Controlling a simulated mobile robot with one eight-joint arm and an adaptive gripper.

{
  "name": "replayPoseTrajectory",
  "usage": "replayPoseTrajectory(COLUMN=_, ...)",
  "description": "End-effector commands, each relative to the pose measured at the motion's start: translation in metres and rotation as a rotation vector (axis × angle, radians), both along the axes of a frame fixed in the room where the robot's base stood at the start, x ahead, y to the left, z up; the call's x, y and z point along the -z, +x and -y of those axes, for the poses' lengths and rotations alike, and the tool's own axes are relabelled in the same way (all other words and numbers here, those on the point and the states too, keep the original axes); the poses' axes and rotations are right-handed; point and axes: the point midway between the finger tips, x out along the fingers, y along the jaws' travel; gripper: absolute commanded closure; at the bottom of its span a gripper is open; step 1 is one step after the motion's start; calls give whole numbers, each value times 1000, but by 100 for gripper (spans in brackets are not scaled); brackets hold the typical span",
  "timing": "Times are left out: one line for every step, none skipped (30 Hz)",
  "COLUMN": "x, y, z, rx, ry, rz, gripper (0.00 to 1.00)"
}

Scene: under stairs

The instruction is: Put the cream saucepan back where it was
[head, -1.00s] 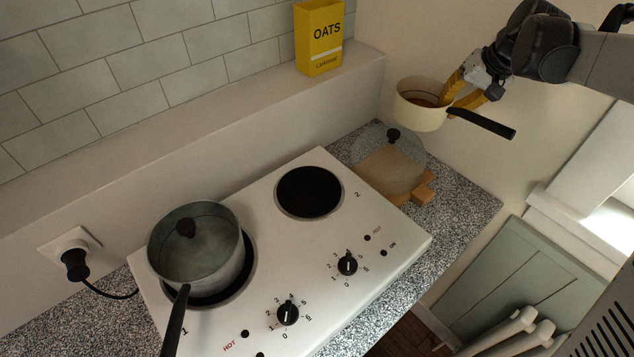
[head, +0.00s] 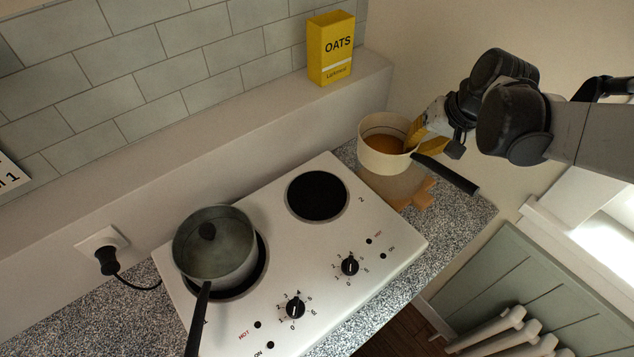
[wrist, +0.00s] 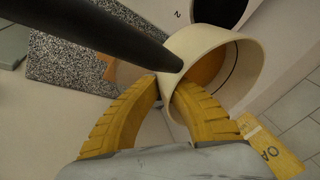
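The cream saucepan (head: 382,158), with a black handle (head: 446,174) and orange-brown contents, is at the right of the head view, over the wooden board (head: 424,194) behind the hob's right corner. My gripper (head: 412,145) is shut on the pan's wall near the handle. In the wrist view the yellow fingers (wrist: 165,95) meet at the rim of the cream saucepan (wrist: 252,62), one apparently inside, and the handle crosses in front. The pan looks nearly upright. Whether its base touches anything below is hidden.
A grey saucepan with lid (head: 214,246) stands on the front-left hotplate, handle toward me. The rear hotplate (head: 317,196) is bare. A yellow oats box (head: 331,48) stands on the ledge (head: 290,108). Speckled worktop (head: 463,211) lies right of the board; a plug (head: 106,256) is at left.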

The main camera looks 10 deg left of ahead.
Motion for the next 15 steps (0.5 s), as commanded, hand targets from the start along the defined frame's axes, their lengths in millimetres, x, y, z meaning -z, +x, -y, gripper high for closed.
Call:
replayPoseTrajectory(x=-9, y=-16, z=-8, rx=-8, ry=0, rz=0, gripper=100)
replayPoseTrajectory(x=-9, y=-25, z=-11, rx=-8, ry=0, rz=0, gripper=100)
replayPoseTrajectory(x=-9, y=-36, z=-15, rx=-11, ry=-1, rz=0, gripper=100)
replayPoseTrajectory(x=-9, y=-43, z=-18, rx=-12, ry=-1, rz=-1, gripper=100)
replayPoseTrajectory(x=-9, y=-49, z=-20, rx=-13, ry=-2, rz=0, gripper=100)
replayPoseTrajectory(x=-8, y=-56, z=-22, rx=-13, ry=-1, rz=-1, gripper=100)
replayPoseTrajectory(x=-8, y=-61, z=-23, rx=-14, ry=-1, rz=-1, gripper=100)
replayPoseTrajectory(x=-8, y=-65, z=-25, rx=-14, ry=-1, rz=-2, gripper=100)
replayPoseTrajectory(x=-6, y=-68, z=-27, rx=-15, ry=-2, rz=-2, gripper=100)
replayPoseTrajectory(x=-5, y=-70, z=-29, rx=-17, ry=-1, rz=-1, gripper=100)
replayPoseTrajectory(x=-3, y=-71, z=-31, rx=-17, ry=-1, rz=-1, gripper=100)
replayPoseTrajectory(x=1, y=-72, z=-37, rx=-19, ry=-1, rz=-2, gripper=100)
replayPoseTrajectory(x=4, y=-72, z=-41, rx=-19, ry=-1, rz=-2, gripper=100)
replayPoseTrajectory(x=8, y=-71, z=-47, rx=-20, ry=-1, rz=-2, gripper=100)
replayPoseTrajectory(x=14, y=-70, z=-55, rx=-21, ry=0, rz=-1, gripper=100)
